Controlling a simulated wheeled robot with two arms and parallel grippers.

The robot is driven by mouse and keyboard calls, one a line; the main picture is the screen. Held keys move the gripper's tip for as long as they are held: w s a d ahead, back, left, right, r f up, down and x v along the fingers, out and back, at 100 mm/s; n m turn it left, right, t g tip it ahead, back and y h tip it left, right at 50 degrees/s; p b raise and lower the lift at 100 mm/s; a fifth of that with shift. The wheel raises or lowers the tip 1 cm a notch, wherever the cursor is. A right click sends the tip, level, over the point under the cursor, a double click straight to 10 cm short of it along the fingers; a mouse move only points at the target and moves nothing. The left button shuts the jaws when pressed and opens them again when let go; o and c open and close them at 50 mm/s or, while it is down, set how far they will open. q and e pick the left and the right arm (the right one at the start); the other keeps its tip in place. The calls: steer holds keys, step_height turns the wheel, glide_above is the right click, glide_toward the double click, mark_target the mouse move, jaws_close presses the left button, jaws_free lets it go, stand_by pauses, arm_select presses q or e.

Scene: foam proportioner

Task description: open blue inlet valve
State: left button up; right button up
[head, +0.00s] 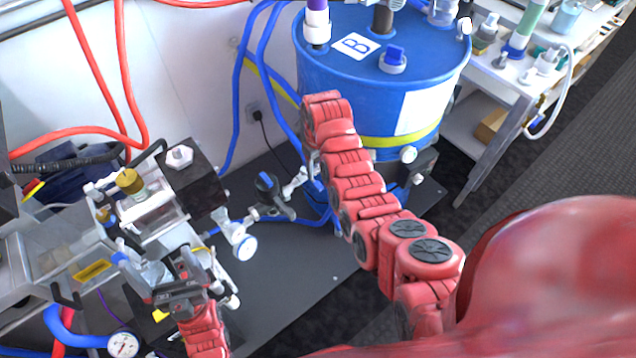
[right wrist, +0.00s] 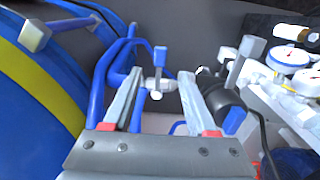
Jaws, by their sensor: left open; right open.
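A small silver valve (right wrist: 157,86) with an upright blue handle (right wrist: 160,56) shows in the right wrist view, beside blue hoses. It appears between and beyond the fingertips of my right gripper (right wrist: 160,78). That gripper is open and empty, with one finger on each side of the valve in the picture. I cannot tell how far off it is or whether anything touches. In the head view my right arm largely hides this gripper. My left gripper (head: 180,286) is open at the lower left, close to the clear-sided apparatus (head: 145,205).
A blue drum (head: 385,85) with a yellow band stands at the back. Blue hoses (head: 240,110) run down beside it. A shelf (head: 490,150) stands at right. The dark base plate (head: 300,290) is partly clear.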

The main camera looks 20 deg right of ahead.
mark_target(318, 184)
steer(key=shift+f, duration=3.6)
jaws_close()
